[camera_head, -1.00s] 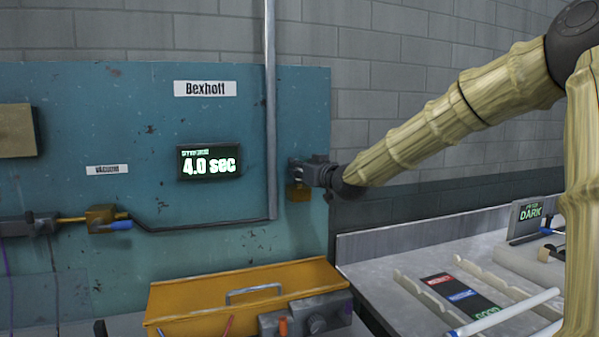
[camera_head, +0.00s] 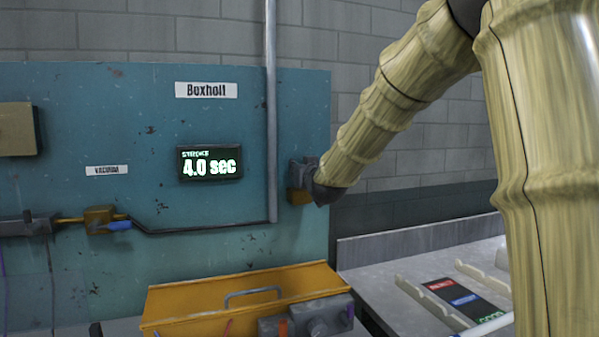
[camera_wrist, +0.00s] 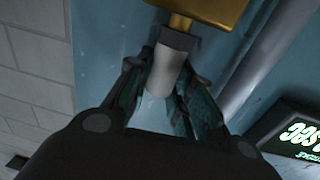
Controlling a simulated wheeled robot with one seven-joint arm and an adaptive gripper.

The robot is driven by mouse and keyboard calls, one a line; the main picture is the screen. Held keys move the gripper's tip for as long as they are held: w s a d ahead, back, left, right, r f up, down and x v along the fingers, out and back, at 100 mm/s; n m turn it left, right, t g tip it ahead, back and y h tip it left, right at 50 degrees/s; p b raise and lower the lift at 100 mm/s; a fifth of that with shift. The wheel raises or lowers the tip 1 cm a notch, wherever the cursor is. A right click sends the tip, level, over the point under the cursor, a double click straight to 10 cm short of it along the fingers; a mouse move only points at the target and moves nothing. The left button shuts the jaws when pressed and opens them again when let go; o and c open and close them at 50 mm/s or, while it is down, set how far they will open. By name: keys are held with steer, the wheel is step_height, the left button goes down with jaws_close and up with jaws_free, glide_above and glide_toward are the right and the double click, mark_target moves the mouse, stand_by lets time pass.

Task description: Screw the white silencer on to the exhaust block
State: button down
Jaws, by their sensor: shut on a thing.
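The white silencer (camera_wrist: 161,76) is between the fingers of my gripper (camera_wrist: 165,88) in the wrist view. My gripper is shut on it. A dark grey collar (camera_wrist: 176,38) is at the silencer's upper end and meets the brass-coloured exhaust block (camera_wrist: 205,12). The silencer lines up roughly with the block; I cannot tell how deep its thread sits. My wrist and arm hide part of that area, and the silencer is not visible there.
The blue panel (camera_head: 120,150) carries a vertical grey pipe (camera_head: 271,120) left of the block and a display (camera_head: 209,163) reading 4.0 sec. A yellow toolbox (camera_head: 200,297) stands below. A bench (camera_head: 390,255) with racks is at the right.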

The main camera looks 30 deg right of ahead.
steer(key=shift+m+g+h, duration=0.4)
steer(key=shift+m+h, duration=0.3)
steer(key=shift+h, duration=0.2)
steer(key=c, duration=1.2)
jaws_free()
steer(key=shift+o, duration=0.2)
steer(key=shift+s, duration=0.1)
